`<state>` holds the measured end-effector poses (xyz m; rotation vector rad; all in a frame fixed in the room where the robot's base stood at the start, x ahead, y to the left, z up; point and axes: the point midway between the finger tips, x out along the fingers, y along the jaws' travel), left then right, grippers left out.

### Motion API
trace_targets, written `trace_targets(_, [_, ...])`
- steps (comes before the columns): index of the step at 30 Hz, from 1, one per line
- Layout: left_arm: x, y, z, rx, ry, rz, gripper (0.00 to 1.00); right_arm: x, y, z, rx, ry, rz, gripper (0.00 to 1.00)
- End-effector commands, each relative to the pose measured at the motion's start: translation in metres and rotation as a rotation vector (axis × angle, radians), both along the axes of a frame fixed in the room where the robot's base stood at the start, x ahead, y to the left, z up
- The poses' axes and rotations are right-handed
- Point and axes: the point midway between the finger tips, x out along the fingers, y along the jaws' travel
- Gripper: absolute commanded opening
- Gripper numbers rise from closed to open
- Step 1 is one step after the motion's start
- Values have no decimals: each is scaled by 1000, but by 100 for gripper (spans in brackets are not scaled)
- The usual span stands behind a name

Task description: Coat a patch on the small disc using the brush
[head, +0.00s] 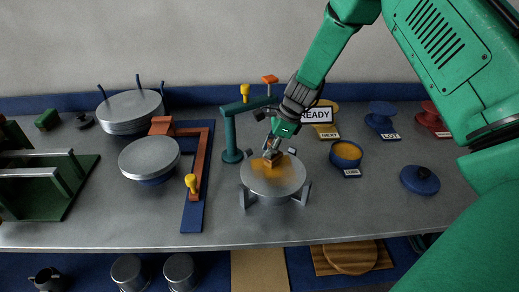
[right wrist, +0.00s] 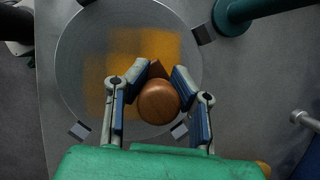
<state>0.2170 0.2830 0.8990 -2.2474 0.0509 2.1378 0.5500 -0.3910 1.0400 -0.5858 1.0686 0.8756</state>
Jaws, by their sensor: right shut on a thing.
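The small grey disc (head: 285,188) rests on a stand with several grey posts near the middle of the bench; it also shows in the right wrist view (right wrist: 82,60). An orange patch (right wrist: 140,45) covers part of its top, with a fainter orange area to the left. My right gripper (head: 272,150) is over the disc's far part, shut on the brush (right wrist: 158,102). The brush's round wooden handle end faces the right wrist camera, and its bristles are hidden below. Whether the bristles touch the disc I cannot tell. My left gripper is not in view.
A blue pot of orange glaze (head: 346,152) stands right of the disc, near a dark blue lid (head: 420,180). A teal post with an arm (head: 230,140) stands just behind left. An orange bracket (head: 202,160) and another grey disc (head: 149,157) are left. Bare bench lies in front.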

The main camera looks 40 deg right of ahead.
Motion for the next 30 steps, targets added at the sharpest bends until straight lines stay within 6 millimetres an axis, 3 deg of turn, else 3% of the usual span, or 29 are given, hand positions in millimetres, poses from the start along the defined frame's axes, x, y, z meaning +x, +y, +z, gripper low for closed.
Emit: trace_targets(30, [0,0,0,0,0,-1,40,-27,-52,2,-3,1,1,0])
